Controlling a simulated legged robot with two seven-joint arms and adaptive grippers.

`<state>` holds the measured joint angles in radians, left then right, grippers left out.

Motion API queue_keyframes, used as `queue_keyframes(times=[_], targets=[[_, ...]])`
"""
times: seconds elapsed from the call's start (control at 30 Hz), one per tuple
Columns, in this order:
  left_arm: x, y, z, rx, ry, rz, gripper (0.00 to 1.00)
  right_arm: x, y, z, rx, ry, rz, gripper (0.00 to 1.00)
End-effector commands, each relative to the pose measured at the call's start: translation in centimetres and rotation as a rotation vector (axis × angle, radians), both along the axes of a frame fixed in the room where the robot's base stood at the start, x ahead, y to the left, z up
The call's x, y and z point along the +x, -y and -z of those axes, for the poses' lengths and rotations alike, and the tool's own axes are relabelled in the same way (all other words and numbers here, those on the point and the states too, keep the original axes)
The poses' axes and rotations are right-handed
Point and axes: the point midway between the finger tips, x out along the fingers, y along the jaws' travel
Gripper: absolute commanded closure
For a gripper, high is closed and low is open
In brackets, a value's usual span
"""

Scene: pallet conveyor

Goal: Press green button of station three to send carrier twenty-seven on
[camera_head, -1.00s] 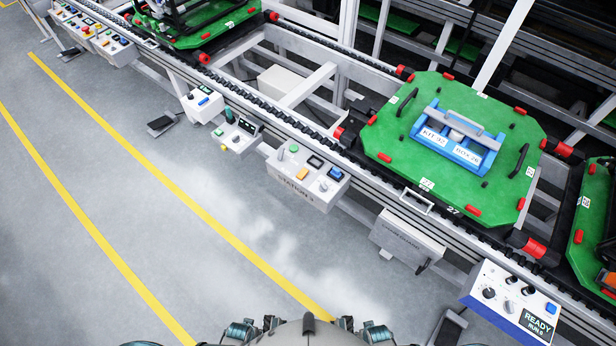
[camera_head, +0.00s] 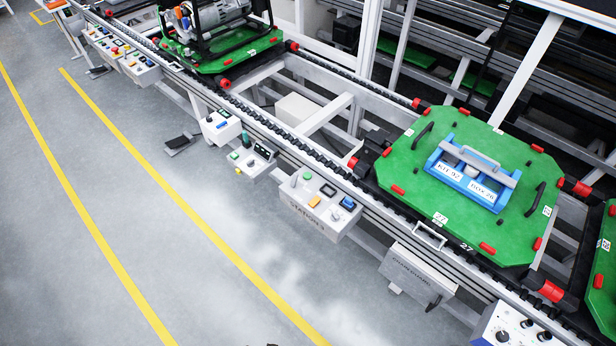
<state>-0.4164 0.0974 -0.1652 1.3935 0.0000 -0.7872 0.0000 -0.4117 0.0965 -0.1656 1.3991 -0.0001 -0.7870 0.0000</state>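The station 3 control box (camera_head: 318,216) is a white panel on the near side of the conveyor, lettered "STATION 3" on its front. Its green button (camera_head: 307,177) is at the top left of the panel, beside a small display, an orange button (camera_head: 314,202) and a blue button (camera_head: 347,203). Carrier 27 (camera_head: 403,174) is a green plate with red corner pieces on the conveyor, to the right of the box. It bears a blue kit box (camera_head: 468,180) with a grey handle.
Another green carrier (camera_head: 208,66) with a machine stands further up the line. Several more control boxes (camera_head: 138,66) line the near side. A panel with knobs (camera_head: 513,328) is at the lower right.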

Motion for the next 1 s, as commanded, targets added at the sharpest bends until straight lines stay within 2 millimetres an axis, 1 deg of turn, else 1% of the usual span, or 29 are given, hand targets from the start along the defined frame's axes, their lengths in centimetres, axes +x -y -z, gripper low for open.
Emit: queue_keyframes(times=[0.27, 0.3, 0.37, 0.4, 0.47, 0.5, 1.0], targets=[[-0.1, 0.0, 0.0, 0.001, -0.002, 0.001, 0.52, -0.6, 0.1, 0.2, -0.001, -0.010, -0.001, 0.48], [-0.1, 0.0, 0.0, 0.001, -0.002, 0.001, 0.57, -0.7, 0.1, 0.3, -0.001, -0.012, -0.001, 0.48], [-0.1, 0.0, 0.0, 0.000, -0.001, 0.001, 0.72, -0.8, 0.1, 0.3, -0.002, -0.014, -0.001, 0.48], [-0.1, 0.0, 0.0, 0.000, -0.001, 0.001, 0.82, -0.9, 0.1, 0.3, -0.001, -0.016, -0.001, 0.48], [-0.1, 0.0, 0.0, 0.000, -0.001, 0.001, 0.97, -1.1, 0.1, 0.3, -0.001, -0.017, -0.001, 0.48], [-0.1, 0.0, 0.0, -0.001, -0.001, 0.001, 1.00, -1.1, 0.0, 0.3, -0.002, -0.018, -0.001, 0.48], [0.0, 0.1, -0.1, -0.001, 0.002, 0.002, 1.00, -0.5, 0.0, 0.1, 0.000, -0.008, -0.002, 0.48]])
